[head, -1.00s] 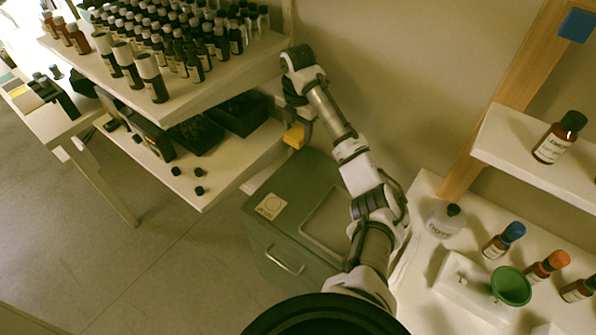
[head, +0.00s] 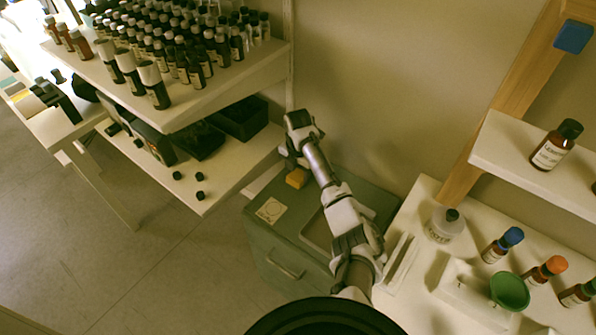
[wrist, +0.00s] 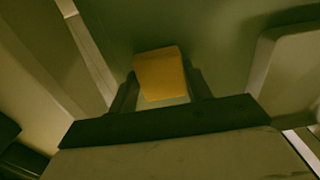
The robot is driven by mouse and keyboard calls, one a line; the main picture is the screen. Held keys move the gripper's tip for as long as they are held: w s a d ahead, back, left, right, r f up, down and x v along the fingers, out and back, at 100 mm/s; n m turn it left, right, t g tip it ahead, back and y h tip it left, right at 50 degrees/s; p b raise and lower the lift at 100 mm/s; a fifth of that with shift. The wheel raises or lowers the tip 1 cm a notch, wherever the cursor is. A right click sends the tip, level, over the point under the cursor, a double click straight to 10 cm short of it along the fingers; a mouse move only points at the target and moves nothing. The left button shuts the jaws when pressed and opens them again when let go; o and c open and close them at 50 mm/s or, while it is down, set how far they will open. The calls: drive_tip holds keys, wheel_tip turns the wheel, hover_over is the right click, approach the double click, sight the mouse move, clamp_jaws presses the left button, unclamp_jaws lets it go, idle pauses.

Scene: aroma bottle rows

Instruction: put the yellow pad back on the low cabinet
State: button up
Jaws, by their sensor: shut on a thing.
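The yellow pad (head: 297,178) is a small block held by my gripper (head: 290,168) over the back left of the green low cabinet (head: 262,243). In the wrist view the pad (wrist: 160,74) sits between the two fingers of my gripper (wrist: 162,88), which are shut on it. The green cabinet top (wrist: 225,60) lies beyond it. The pad is low, close to the top; I cannot tell whether it touches. The fingertips are partly hidden in the head view.
A pale square label (head: 271,210) and a recessed tray (head: 325,232) are on the cabinet top. A shelf with several bottles (head: 215,120) stands at left. A white table (head: 425,265) with a green funnel (head: 509,289) and bottles stands at right.

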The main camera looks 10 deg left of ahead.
sight(298, 174)
drive_tip(key=shift+f, duration=0.1)
drive_tip(key=o, duration=0.9)
drive_tip(key=shift+o, duration=0.2)
wheel_tip(298, 174, up, 12)
drive_tip(key=b, duration=0.2)
